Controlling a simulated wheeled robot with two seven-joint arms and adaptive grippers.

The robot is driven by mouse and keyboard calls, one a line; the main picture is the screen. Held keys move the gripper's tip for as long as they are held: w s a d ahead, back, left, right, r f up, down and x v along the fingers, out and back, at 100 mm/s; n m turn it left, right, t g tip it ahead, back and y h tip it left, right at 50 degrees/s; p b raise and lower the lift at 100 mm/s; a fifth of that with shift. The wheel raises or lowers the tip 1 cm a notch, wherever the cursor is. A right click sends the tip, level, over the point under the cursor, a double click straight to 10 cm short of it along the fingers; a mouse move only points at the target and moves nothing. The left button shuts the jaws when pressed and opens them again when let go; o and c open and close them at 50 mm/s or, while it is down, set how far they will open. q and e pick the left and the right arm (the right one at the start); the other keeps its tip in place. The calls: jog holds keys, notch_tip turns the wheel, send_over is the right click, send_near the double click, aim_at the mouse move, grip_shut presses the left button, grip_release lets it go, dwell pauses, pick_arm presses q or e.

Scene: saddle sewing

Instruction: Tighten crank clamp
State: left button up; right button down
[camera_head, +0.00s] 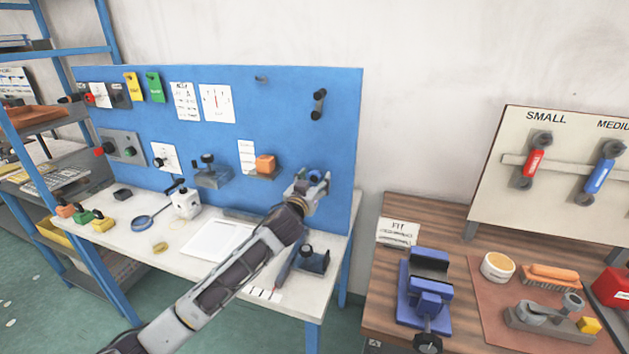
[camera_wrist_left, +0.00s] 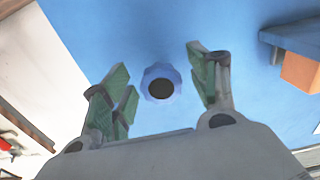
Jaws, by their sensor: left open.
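My left gripper (camera_head: 311,188) is at the right part of the blue board, with its arm crossing the white table. In the left wrist view the gripper (camera_wrist_left: 158,78) is open, with green-padded fingers spread on both sides of a blue scalloped knob (camera_wrist_left: 147,76) with a dark round centre. The fingers look apart from the knob. In the head view the knob (camera_head: 315,176) is partly hidden by the gripper. A dark crank-like handle (camera_head: 319,105) sits higher on the board. A blue vise-like clamp (camera_head: 425,290) stands on the wooden table. My right gripper is not in view.
An orange block (camera_head: 265,164) sits on a small shelf left of the gripper; the block (camera_wrist_left: 300,72) also shows in the wrist view. A dark-blue device (camera_head: 313,260) is beside my forearm on the white table (camera_head: 170,238). A gap separates both tables.

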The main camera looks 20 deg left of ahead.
pick_arm(q)
jog(key=shift+w, duration=0.15)
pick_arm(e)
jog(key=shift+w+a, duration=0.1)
pick_arm(q)
jog(key=c, duration=1)
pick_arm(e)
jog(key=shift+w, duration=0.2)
